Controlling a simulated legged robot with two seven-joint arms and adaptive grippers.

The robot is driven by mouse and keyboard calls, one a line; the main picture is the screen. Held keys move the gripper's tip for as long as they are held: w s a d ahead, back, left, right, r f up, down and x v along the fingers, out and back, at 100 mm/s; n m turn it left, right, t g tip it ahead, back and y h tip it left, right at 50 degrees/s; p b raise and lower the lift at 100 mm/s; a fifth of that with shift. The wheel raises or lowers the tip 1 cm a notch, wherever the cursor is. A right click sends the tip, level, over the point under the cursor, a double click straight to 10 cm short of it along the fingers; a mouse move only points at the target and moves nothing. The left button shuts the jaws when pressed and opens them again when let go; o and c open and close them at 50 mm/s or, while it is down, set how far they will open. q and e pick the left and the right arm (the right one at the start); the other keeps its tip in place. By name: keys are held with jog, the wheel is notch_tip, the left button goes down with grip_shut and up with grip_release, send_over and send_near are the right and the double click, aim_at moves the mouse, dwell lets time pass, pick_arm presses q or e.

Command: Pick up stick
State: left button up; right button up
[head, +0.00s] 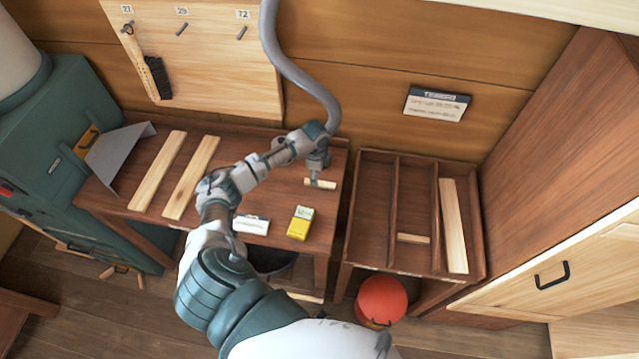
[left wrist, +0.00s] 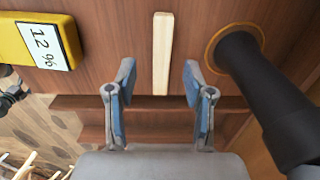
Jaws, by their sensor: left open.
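A short pale wooden stick (head: 320,184) lies on the right part of the brown workbench (head: 240,150). My left gripper (head: 317,172) is just above it, pointing down. In the left wrist view the stick (left wrist: 162,52) lies lengthwise, ahead of and between the two open fingers (left wrist: 160,85), with clear gaps on both sides. The fingers hold nothing, and I see no contact with the stick. My right gripper is in neither view.
A grey hose (head: 300,75) hangs behind my gripper; a dark tube (left wrist: 265,90) stands close on the right in the wrist view. A yellow box (head: 299,228) and white block (head: 251,225) lie nearer. A divided tray (head: 355,215) stands right, holding wooden pieces.

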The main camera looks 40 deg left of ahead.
aim_at(320, 184)
pick_arm(q)
jog(key=f, duration=0.4)
jog(key=shift+w+a+f, duration=0.1)
jog(key=shift+w+f, duration=0.1)
jog(key=shift+f, duration=0.15)
jog(key=shift+s+a, duration=0.15)
jog(key=c, duration=0.5)
grip_shut()
jog(key=shift+r, duration=0.1)
